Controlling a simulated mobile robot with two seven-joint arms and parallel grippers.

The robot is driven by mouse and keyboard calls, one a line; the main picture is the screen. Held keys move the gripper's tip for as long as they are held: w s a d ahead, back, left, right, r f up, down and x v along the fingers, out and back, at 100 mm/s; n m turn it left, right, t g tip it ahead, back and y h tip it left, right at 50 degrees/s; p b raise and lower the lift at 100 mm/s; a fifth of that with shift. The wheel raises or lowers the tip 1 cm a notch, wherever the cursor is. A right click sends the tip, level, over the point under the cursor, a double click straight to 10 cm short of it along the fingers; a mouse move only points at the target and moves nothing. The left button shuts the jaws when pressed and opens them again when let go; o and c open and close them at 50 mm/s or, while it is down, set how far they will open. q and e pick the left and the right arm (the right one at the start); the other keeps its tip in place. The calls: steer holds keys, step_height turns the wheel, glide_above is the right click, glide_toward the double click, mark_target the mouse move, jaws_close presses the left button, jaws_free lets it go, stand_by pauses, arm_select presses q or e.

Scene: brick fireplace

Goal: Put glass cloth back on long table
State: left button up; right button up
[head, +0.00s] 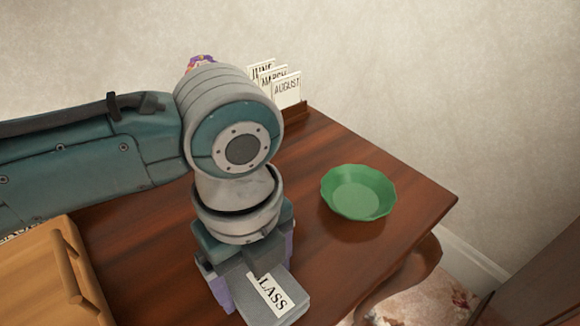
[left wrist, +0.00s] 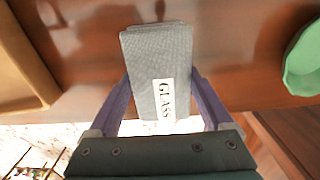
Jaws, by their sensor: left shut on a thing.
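The glass cloth (head: 293,302) is a grey folded cloth with a white label reading GLASS. It also shows in the left wrist view (left wrist: 158,55). My left gripper (head: 252,275) is shut on it, with one purple finger on each side of the cloth; the fingers also show in the left wrist view (left wrist: 160,88). The cloth is over the front part of the long table (head: 320,240), a brown wooden top. I cannot tell whether the cloth touches the tabletop. My right gripper is not in view.
A green bowl (head: 358,192) stands on the table to the right of the cloth. A light wooden tray (head: 35,270) with a handle is at the left. Month cards (head: 286,88) stand at the back edge. Bare wood lies between cloth and bowl.

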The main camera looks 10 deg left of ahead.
arm_select(q)
steer(key=o, duration=1)
steer(key=shift+f, duration=0.1)
